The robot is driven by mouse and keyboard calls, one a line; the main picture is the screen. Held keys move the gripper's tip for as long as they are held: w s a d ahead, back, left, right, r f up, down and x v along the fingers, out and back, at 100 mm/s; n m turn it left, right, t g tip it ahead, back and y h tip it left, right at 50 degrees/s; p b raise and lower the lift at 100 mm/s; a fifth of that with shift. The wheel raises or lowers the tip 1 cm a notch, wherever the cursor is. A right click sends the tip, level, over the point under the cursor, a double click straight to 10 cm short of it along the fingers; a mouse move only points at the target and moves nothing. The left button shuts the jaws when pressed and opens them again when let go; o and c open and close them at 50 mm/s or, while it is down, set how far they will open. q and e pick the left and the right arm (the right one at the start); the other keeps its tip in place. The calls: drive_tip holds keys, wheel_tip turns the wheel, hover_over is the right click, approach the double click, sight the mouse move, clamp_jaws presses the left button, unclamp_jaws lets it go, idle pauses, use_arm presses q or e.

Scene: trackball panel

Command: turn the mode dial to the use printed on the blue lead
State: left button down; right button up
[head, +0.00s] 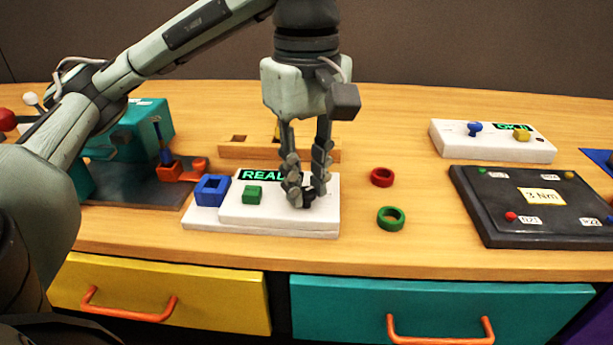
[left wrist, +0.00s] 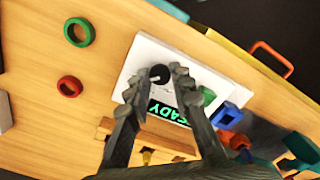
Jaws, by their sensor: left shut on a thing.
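A black round dial (left wrist: 160,74) with a white mark sits on a white panel (head: 270,224). The panel's green display (head: 258,175) is partly covered by my gripper in the head view; in the left wrist view it seems to read "READY". My left gripper (head: 308,198) points down over the panel, with its fingers shut around the dial, which is mostly hidden in the head view. A small blue piece (head: 608,219) sits at the right edge of a dark board (head: 490,220), beside a white label too small to read surely. My right gripper is out of view.
A green block (head: 252,194) and a blue square ring (head: 211,188) sit left of the gripper. Red (head: 382,177) and green (head: 391,218) rings lie right of the panel. Another white panel (head: 480,146) stands at the back right. Drawers are below the table's front edge.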

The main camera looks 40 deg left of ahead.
sight(306, 190)
use_arm(q)
drive_tip(key=shift+m, duration=0.6)
drive_tip(key=c, duration=1.3)
unclamp_jaws()
drive_tip(key=shift+c, duration=0.2)
drive_tip(key=shift+r, duration=0.1)
wheel_tip(306, 190, up, 12)
